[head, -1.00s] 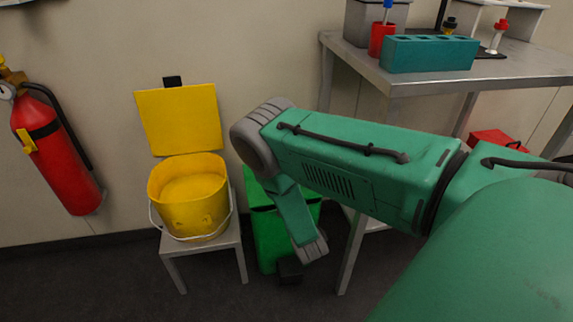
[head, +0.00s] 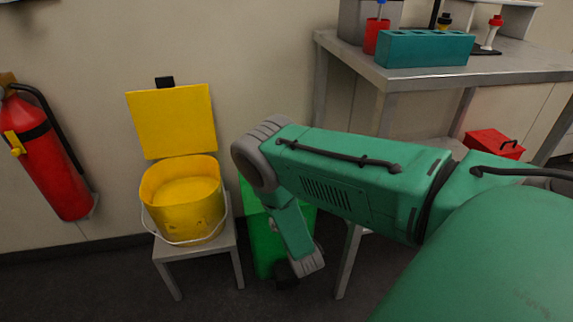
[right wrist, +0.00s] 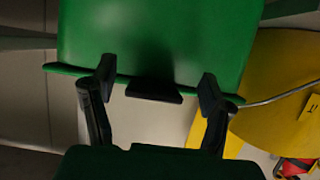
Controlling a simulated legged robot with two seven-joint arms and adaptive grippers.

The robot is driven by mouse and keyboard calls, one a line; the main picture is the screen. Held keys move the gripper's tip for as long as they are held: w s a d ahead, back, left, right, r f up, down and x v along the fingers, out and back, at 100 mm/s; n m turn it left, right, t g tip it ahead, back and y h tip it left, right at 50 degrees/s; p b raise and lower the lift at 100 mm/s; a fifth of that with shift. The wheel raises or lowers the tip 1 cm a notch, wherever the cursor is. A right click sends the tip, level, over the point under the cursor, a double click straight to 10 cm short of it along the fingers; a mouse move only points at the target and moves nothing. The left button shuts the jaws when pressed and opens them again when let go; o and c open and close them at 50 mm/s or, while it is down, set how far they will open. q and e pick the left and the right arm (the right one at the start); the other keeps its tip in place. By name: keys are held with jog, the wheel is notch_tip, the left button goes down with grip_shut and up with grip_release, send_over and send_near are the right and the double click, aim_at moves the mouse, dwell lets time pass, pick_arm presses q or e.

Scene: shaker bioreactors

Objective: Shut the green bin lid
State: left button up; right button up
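The green bin (head: 267,245) stands on the floor beside the yellow bucket, partly hidden behind my right arm in the head view. In the right wrist view a green panel of it (right wrist: 155,35) fills the top, with a dark green edge and a black tab (right wrist: 153,90) at that edge. I cannot tell how far the lid is open. My right gripper (right wrist: 156,88) is open and empty, its black fingers apart on either side of the tab, close to the edge. I cannot tell whether they touch it. My left gripper is in neither view.
An open yellow bucket (head: 181,205) stands on a small grey stool (head: 190,250) left of the bin. A metal table (head: 440,75) with a teal rack (head: 425,48) is to the right. A red toolbox (head: 493,143) sits below it. A fire extinguisher (head: 50,160) hangs at left.

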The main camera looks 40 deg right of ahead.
jog(key=shift+d+r, duration=0.1)
jog(key=shift+r, duration=0.2)
jog(key=v, duration=1.1)
jog(key=shift+s+a, duration=0.2)
jog(key=shift+s, duration=0.1)
jog(key=s+a+n+g+y, duration=0.35)
jog(key=s+a+g, duration=0.2)
jog(key=s, duration=0.35)
jog(key=s+a+n+g+y, duration=0.3)
jog(key=s+a+g+y, duration=0.15)
jog(key=s+a, duration=0.35)
notch_tip(320, 180, up, 13)
jog(key=s+g+p, duration=0.1)
jog(key=s+p, duration=0.1)
jog(key=p, duration=1.1)
jog(key=shift+s+d+r+h, duration=0.2)
jog(key=shift+s+d+h, duration=0.1)
jog(key=shift+h, duration=0.1)
